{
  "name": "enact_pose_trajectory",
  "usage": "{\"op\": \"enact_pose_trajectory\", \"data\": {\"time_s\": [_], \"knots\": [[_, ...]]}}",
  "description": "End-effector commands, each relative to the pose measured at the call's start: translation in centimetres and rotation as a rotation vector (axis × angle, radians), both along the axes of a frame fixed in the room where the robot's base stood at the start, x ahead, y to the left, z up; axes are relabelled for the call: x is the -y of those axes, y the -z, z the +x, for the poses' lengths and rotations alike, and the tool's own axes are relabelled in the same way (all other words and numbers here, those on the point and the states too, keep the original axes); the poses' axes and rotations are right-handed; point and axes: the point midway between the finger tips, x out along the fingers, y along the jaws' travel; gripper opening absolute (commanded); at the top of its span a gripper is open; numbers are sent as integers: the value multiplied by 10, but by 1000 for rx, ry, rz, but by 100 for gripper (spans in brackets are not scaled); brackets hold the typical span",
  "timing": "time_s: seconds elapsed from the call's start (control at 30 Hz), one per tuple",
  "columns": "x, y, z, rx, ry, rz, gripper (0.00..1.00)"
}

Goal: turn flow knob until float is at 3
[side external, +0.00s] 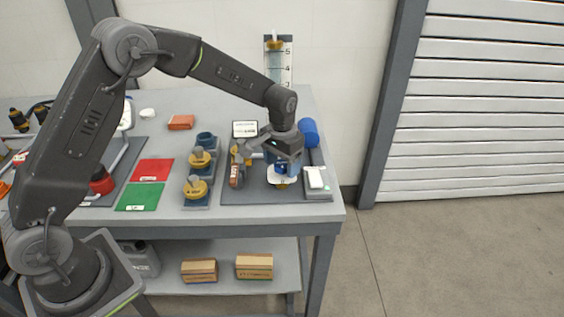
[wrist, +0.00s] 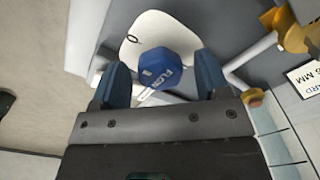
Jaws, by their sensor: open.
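The blue flow knob (wrist: 160,68), lettered FLOW, sits on a rounded white plate (wrist: 143,27) in the wrist view. My gripper (wrist: 160,80) is open, with one finger on each side of the knob and gaps visible between. In the side external view my gripper (side external: 284,158) points down over the white plate (side external: 284,181), and mostly hides the knob. The upright flow scale (side external: 278,70) stands behind, with 5 and 4 readable. The lower scale is hidden by my arm.
A blue cylinder (side external: 309,132) and a white box (side external: 316,182) stand close to the right of my gripper. Yellow-topped valves (side external: 196,188), a red mat (side external: 153,170) and a green mat (side external: 140,197) lie farther left.

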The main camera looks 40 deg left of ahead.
Motion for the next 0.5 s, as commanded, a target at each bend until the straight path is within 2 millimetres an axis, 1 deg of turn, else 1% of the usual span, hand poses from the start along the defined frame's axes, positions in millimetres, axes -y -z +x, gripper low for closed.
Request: {"op": "enact_pose_trajectory", "data": {"time_s": [0.2, 0.5], "knots": [[0, 0, 0, 0, 0, 0, 68], [0, 0, 0, 0, 0, 0, 39]]}}
